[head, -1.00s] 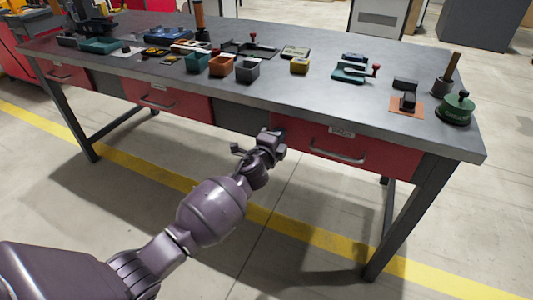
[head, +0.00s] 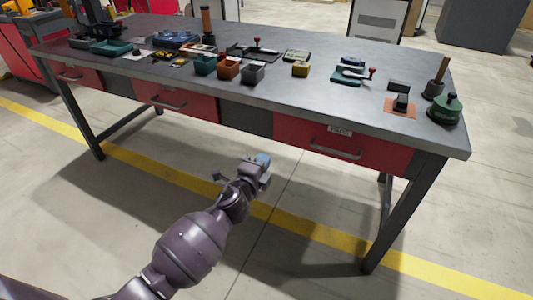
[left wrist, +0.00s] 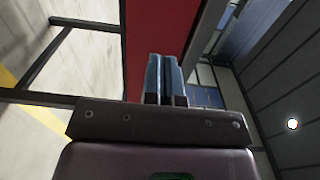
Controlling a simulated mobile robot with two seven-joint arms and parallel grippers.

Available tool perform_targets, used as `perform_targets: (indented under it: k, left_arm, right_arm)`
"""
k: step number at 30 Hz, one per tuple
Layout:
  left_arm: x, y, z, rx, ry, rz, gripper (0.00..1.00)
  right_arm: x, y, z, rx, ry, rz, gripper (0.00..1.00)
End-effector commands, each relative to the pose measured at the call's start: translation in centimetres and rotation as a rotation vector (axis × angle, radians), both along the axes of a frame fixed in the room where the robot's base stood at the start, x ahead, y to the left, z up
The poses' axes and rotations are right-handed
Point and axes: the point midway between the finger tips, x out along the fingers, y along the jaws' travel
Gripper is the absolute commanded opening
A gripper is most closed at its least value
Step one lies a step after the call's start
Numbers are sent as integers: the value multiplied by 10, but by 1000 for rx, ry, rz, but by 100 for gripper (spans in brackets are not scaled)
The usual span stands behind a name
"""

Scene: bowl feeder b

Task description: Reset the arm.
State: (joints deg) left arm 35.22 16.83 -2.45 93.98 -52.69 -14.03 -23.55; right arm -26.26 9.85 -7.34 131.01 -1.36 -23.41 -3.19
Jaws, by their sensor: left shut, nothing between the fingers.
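My left arm comes in from the bottom left of the head view. Its left gripper (head: 262,160) is in the air in front of the workbench, lower than the tabletop and apart from the red drawers. In the left wrist view the two blue-grey fingers (left wrist: 165,78) are together with nothing between them. A red drawer front (left wrist: 155,28) shows behind them there. My right gripper is in neither view.
The workbench (head: 310,103) stands ahead, with red drawers (head: 340,145) under its top. Small bins (head: 228,70), a green round-based item (head: 446,110) and several fixtures stand on it. The floor (head: 330,215) in front is clear.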

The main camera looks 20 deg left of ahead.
Motion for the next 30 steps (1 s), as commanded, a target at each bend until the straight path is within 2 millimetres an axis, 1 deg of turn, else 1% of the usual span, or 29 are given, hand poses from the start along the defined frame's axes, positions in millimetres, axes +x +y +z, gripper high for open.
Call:
perform_targets:
  k: [8,11,14,17,18,20,21,26,27,29,30]
  left_arm:
    - [-7,0,-2,-6,4,1,0]
    - [-21,2,-13,-45,28,5,0]
    - [-49,6,-32,-124,76,14,0]
    - [-88,10,-54,-236,137,32,0]
    - [-103,11,-62,-284,162,41,0]
    - [-128,14,-72,-353,200,57,0]
    - [-143,15,-79,-401,224,68,0]
    - [-208,18,-99,-587,320,122,0]
    - [-224,18,-102,-634,342,137,0]
    - [-248,19,-106,-704,376,163,0]
    - [-264,19,-107,-751,397,181,0]
  right_arm:
    - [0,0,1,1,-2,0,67]
    - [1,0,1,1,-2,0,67]
    - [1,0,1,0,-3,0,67]
    - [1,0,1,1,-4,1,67]
    - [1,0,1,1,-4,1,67]
    - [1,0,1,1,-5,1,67]
    - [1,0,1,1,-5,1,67]
    - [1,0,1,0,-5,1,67]
    - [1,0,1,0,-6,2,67]
    - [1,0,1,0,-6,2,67]
    - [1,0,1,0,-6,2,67]
